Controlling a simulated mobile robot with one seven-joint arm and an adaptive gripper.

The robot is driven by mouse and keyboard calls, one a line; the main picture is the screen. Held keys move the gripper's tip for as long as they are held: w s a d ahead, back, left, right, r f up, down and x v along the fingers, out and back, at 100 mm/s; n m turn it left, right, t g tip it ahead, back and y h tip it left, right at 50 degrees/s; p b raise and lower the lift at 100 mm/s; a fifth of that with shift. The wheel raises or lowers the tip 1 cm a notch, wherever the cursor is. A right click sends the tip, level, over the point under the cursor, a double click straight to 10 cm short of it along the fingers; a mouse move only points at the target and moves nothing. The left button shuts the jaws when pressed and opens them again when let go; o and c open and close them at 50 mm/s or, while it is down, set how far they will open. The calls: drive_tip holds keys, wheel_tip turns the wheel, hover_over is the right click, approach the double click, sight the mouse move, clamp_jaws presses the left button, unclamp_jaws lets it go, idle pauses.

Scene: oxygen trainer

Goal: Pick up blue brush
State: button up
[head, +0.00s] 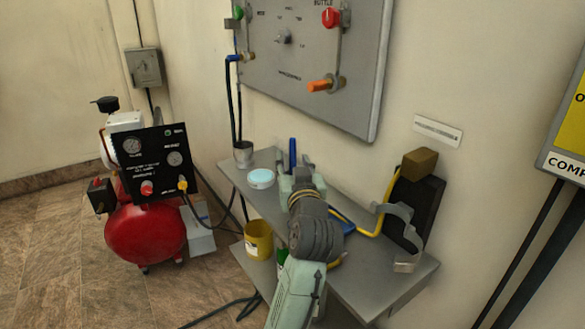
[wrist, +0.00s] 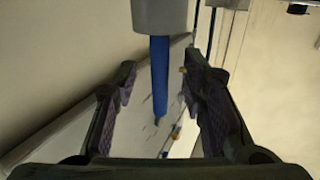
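The blue brush (head: 292,152) shows in the head view as a thin upright blue rod just beyond my gripper (head: 297,176). Its lower part is hidden by the gripper. In the wrist view the brush (wrist: 160,75) is a long blue rod running down from a grey block-like part (wrist: 164,15) at the top edge. My gripper (wrist: 160,68) is open in the wrist view. The rod appears between its two dark fingers, with a gap on both sides. I cannot tell how deep between the fingers it is.
The grey table (head: 385,290) holds a light-blue round tin (head: 261,178), a grey cup (head: 243,154) and a yellow-handled tool (head: 384,205). A black block (head: 412,212) stands at right. A grey panel (head: 300,70) hangs behind. A red compressor (head: 145,230) stands at left.

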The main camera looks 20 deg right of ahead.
drive_tip(key=shift+x, duration=1.15)
clamp_jaws()
